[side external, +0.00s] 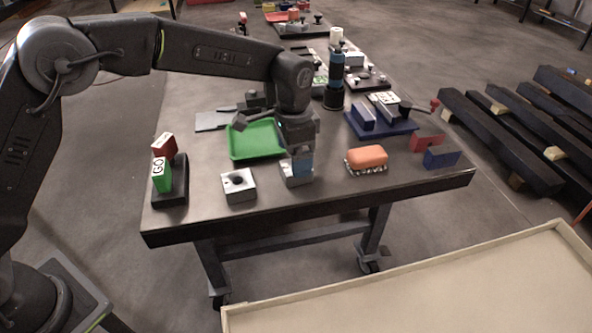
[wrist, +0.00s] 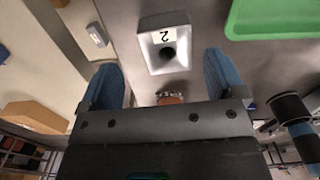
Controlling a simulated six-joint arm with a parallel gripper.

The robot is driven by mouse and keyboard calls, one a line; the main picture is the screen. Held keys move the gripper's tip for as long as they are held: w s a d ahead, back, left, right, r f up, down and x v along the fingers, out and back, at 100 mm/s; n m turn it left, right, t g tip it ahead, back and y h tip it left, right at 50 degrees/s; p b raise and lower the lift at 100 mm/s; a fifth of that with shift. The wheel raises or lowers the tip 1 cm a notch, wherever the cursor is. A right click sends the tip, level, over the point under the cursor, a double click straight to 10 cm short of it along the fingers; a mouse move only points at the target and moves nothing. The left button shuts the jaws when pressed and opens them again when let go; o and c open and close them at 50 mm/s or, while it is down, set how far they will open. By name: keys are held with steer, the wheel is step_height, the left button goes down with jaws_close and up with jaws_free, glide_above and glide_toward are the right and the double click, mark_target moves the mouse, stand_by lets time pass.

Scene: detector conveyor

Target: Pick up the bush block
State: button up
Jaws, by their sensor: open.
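A silver-grey block with a dark round centre, which I take for the bush block (side external: 239,186), sits on the table near its front edge. In the wrist view the bush block (wrist: 151,60) shows a white label with a "2" and lies between and just beyond my fingertips. My gripper (side external: 298,176) points down, low over the table, to the right of the block in the side view and apart from it. In the wrist view my gripper (wrist: 162,64) has its two blue fingers spread with nothing held. A grey shape at the fingertips in the side view is unclear.
A green tray (side external: 254,140) lies behind the block. A stand with green and red blocks (side external: 172,190) is to the left. An orange block (side external: 367,157) and a blue block (side external: 441,158) are to the right. A dark cylinder (side external: 334,80) stands farther back.

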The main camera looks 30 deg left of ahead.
steer(key=shift+w+f, duration=0.25)
steer(key=shift+f, duration=1.05)
steer(key=shift+w+f, duration=0.25)
steer(key=shift+f, duration=1.05)
steer(key=c, duration=1.2)
steer(key=shift+r, duration=0.1)
steer(key=shift+c, duration=0.2)
